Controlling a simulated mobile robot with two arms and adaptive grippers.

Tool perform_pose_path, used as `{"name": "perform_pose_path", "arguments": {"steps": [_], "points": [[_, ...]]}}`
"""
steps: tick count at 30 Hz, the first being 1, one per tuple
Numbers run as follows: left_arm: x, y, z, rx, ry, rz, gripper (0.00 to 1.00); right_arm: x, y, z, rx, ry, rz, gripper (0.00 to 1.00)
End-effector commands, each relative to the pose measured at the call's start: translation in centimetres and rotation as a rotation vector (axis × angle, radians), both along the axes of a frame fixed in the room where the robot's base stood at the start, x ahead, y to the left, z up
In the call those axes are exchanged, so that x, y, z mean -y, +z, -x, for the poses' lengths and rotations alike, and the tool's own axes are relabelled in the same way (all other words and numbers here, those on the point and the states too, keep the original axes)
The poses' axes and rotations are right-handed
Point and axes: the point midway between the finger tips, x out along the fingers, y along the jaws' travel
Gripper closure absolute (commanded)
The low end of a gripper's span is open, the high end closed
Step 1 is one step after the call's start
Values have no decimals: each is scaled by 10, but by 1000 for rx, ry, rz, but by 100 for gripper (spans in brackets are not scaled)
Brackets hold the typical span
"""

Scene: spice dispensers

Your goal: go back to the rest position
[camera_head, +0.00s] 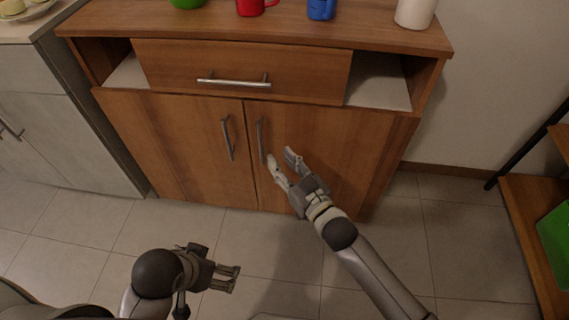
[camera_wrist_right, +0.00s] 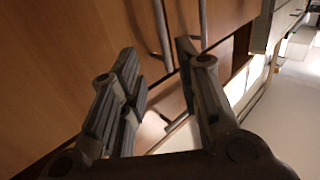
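My right gripper (camera_head: 281,157) is open in front of the wooden cabinet's right door (camera_head: 315,145), near the door's vertical handle (camera_head: 260,142). In the right wrist view its two fingers (camera_wrist_right: 157,52) stand apart with nothing between them. The handles show beyond the fingertips there, and the gripper does not grasp them. My left gripper (camera_head: 236,278) is low over the floor at the bottom centre of the head view, apart from the cabinet. No object shows in it, but its fingers are too small to tell whether they are open.
The cabinet's drawer (camera_head: 235,66) and both doors look closed. On the cabinet top (camera_head: 200,25) stand a green item (camera_head: 187,3), a red mug (camera_head: 250,7), a blue mug (camera_head: 321,9) and a white container (camera_head: 415,12). A shelf unit (camera_head: 530,225) stands right. The tiled floor is clear.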

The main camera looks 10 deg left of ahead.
Motion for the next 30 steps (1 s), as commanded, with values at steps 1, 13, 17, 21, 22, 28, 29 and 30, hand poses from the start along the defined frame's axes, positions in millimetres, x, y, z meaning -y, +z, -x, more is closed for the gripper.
{"name": "perform_pose_path", "arguments": {"steps": [1,13,17,21,22,28,29,30], "points": [[0,0,0,0,0,0,0,2,0,2,0,0,0,69],[0,0,0,0,0,0,0,4,0,4,0,0,0,69],[0,0,0,0,0,0,0,4,0,4,1,0,-1,69],[0,0,0,0,0,0,0,6,0,5,-7,-7,2,69],[0,0,0,0,0,0,0,7,-1,5,-15,-15,5,69],[0,0,0,0,0,0,0,45,-18,15,-167,-145,74,69],[0,0,0,0,0,0,0,54,-21,19,-203,-170,90,69],[0,0,0,0,0,0,0,67,-27,24,-253,-205,115,69]]}}
